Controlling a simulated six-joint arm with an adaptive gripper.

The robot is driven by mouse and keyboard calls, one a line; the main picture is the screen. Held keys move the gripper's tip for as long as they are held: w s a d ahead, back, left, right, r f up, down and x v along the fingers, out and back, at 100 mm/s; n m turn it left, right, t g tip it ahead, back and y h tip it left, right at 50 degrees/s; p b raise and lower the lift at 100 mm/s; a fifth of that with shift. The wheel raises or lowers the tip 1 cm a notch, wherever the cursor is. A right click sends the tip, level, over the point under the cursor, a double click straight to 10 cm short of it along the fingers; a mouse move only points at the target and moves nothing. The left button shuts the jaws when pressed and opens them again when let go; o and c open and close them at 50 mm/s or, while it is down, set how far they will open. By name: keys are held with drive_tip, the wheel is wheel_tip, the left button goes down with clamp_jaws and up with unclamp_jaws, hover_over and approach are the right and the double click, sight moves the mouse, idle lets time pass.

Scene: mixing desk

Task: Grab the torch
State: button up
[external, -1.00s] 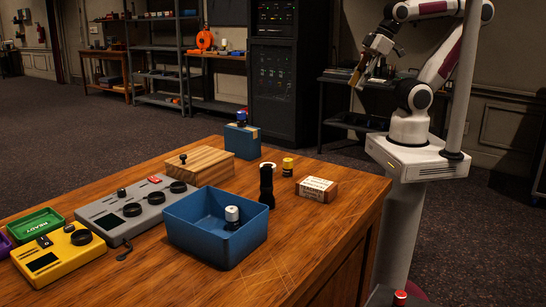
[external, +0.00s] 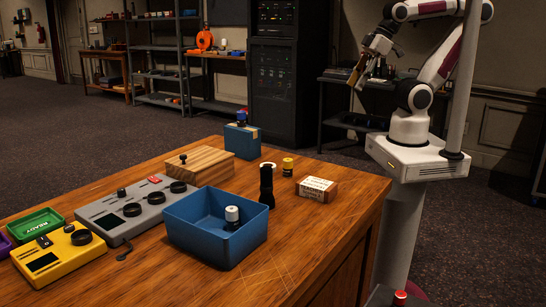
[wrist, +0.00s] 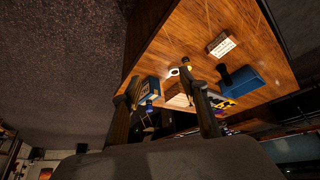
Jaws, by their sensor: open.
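The black torch (external: 266,186) stands upright on the wooden desk, just right of the blue open box, in the external view. In the wrist view it shows as a dark shape (wrist: 224,76) beside the blue box. My gripper (external: 354,83) is raised at the upper right, beyond the desk and well apart from the torch. In the wrist view its two fingers (wrist: 165,92) are spread with nothing held between them.
The blue box (external: 190,229) holds a small white-and-black item. A labelled brick-like box (external: 316,189), a yellow jar (external: 288,167) and a wooden block (external: 200,166) are near the torch. Grey (external: 104,226) and yellow (external: 25,273) control panels stand left. The desk's front right is clear.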

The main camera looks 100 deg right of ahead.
drive_tip(key=w+a+f+n+t+y, duration=0.1)
drive_tip(key=w+a+f, duration=0.15)
drive_tip(key=w, duration=0.55)
drive_tip(key=w+a+f+n+t, duration=0.1)
drive_tip(key=w+a+t, duration=0.15)
drive_tip(key=w, duration=0.55)
drive_tip(key=w+a+f+n+y, duration=0.1)
drive_tip(key=w+a, duration=0.2)
drive_tip(key=w, duration=0.5)
drive_tip(key=w+a+f+n+t+y, duration=0.1)
drive_tip(key=w+a+f+n+y, duration=0.1)
drive_tip(key=a+f, duration=0.3)
drive_tip(key=w+a+f+n+t+y, duration=0.1)
drive_tip(key=w+a+f+n+y, duration=0.1)
drive_tip(key=a, duration=0.9)
drive_tip(key=shift+w+a+f+y, duration=0.25)
drive_tip(key=shift+w+f+y, duration=0.8)
drive_tip(key=shift+f, duration=0.8)
drive_tip(key=shift+w, duration=0.15)
drive_tip(key=shift+h+x, duration=0.25)
drive_tip(key=shift+x, duration=1)
drive_tip(key=shift+f, duration=0.1)
